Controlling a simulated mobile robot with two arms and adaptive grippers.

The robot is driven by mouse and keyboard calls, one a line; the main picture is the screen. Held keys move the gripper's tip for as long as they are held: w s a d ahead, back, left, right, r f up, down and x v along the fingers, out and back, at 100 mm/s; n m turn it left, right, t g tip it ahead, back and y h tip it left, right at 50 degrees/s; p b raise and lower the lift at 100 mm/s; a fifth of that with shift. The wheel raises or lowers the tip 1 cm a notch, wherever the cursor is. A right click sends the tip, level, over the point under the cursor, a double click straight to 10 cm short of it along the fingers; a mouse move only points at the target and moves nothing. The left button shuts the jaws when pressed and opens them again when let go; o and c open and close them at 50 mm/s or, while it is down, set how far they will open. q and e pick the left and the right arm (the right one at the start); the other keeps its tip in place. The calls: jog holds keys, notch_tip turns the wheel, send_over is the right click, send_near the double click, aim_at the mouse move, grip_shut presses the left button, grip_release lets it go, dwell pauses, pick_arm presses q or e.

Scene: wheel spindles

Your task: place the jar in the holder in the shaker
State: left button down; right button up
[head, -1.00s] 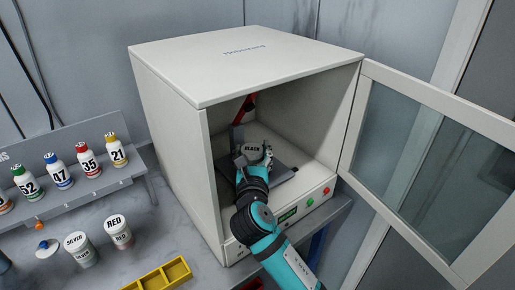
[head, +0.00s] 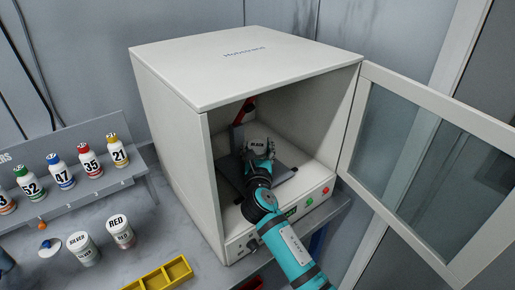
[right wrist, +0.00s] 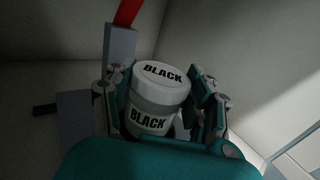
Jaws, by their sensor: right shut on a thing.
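The jar (right wrist: 153,120), white-lidded and labelled BLACK, is inside the shaker (head: 165,130), a white box with its glass door (head: 425,150) swung open to the right. My right gripper (head: 258,150) is shut on the jar, with a finger on each side of it in the right wrist view (right wrist: 160,100). The jar (head: 256,142) shows small in the head view, above the dark holder plate (head: 287,172). A grey upright with a red part (right wrist: 127,14) stands just behind the jar. I cannot tell whether the jar touches the holder. My left gripper is out of view.
A SILVER jar (head: 83,249) and a RED jar (head: 120,231) stand on the bench at the left. A rack (head: 100,187) with several numbered bottles is behind them. A yellow tray (head: 160,279) lies at the front.

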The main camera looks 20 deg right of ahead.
jog(key=shift+f, duration=0.1)
jog(key=o, duration=1.4)
jog(key=shift+c, duration=0.2)
jog(key=b+v, duration=0.1)
jog(key=v, duration=1.1)
jog(key=shift+r, duration=0.2)
